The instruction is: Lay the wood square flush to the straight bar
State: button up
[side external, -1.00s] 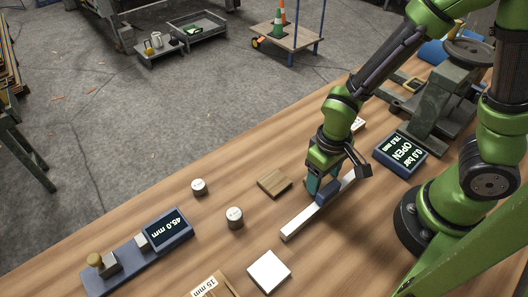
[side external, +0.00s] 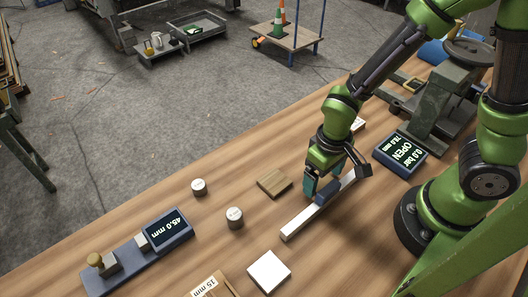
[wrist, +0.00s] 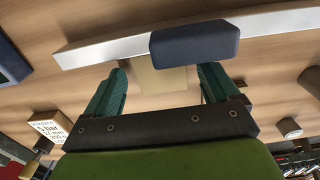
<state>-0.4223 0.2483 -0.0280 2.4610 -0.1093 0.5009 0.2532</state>
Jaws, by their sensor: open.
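The wood square (side external: 274,182) is a small brown tile lying flat on the table. The straight bar (side external: 296,225) is a long pale metal strip with a dark blue block on it. In the side view the square lies apart from the bar, on its far side. My gripper (side external: 313,188) is low beside the blue block, to the right of the square. In the wrist view its teal fingers (wrist: 162,75) are open with nothing gripped. A pale tan tile (wrist: 160,80), which looks like the square, shows beyond and between them, partly hidden by the block. The bar (wrist: 105,50) crosses above.
A white square (side external: 269,271) lies nearer the camera. Two small metal cylinders (side external: 198,187) (side external: 234,217) stand to the left. A gauge reading 45.0 mm (side external: 165,229) is at left, and a display reading OPEN (side external: 401,154) at right. A tray labelled 15 mm (side external: 205,288) is at the front.

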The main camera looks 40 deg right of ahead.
notch_tip(320, 180, up, 11)
notch_tip(320, 180, up, 12)
jog(key=r+m+t+y, duration=0.1)
jog(key=m+t+y, duration=0.1)
jog(key=m+t, duration=0.35)
send_over(322, 182)
jog(key=d, duration=0.7)
jog(key=shift+s+a+f+n+t, duration=0.15)
jog(key=shift+f+n+t, duration=0.1)
jog(key=shift+n+t, duration=0.55)
